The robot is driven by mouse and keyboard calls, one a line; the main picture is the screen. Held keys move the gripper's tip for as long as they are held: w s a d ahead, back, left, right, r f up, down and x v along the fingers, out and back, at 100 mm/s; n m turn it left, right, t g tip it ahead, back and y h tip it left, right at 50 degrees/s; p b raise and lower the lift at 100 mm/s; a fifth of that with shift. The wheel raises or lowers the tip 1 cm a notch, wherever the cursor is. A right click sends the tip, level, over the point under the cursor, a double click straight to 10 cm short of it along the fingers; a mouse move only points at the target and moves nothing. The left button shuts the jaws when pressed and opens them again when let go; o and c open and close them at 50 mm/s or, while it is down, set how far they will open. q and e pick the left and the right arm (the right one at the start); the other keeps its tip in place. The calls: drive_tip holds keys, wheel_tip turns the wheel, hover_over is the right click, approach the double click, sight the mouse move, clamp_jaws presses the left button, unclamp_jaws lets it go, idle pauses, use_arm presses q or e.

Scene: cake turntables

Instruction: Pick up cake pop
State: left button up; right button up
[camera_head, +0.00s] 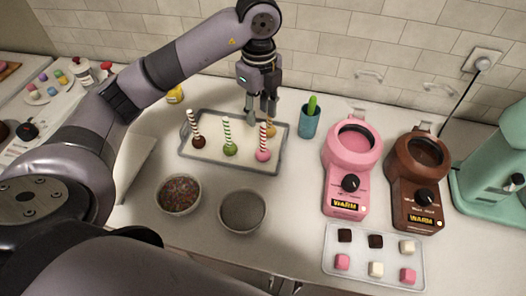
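Several cake pops stand with their striped sticks up on a grey-rimmed tray (185,152). A brown one (199,142) is at the left, a green one (230,150) in the middle and a pink one (263,156) at the right. A tan one (271,130) stands behind the pink one; its stick is hidden by my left gripper (261,115). That gripper points down over the back of the tray, its two fingers apart. Its right finger is just above the tan ball; I cannot tell whether it touches. My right gripper is out of view.
A blue cup (309,124) with a green tool stands right of the tray. Bowls of sprinkles (179,195) and grey grains (242,211) are in front. Pink (352,165) and brown (417,180) warmers and a tray of cubes (375,280) are at the right.

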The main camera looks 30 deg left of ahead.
use_arm(q)
wheel_tip(320, 180, down, 4)
drive_tip(key=p, duration=0.4)
hover_over(263, 151)
drive_tip(key=f, duration=0.5)
drive_tip(key=shift+w+a+f, duration=0.15)
drive_tip(key=shift+w+a, duration=0.05)
drive_tip(key=shift+w, duration=0.1)
drive_tip(key=shift+f, duration=0.25)
drive_tip(key=shift+c, duration=0.5)
clamp_jaws()
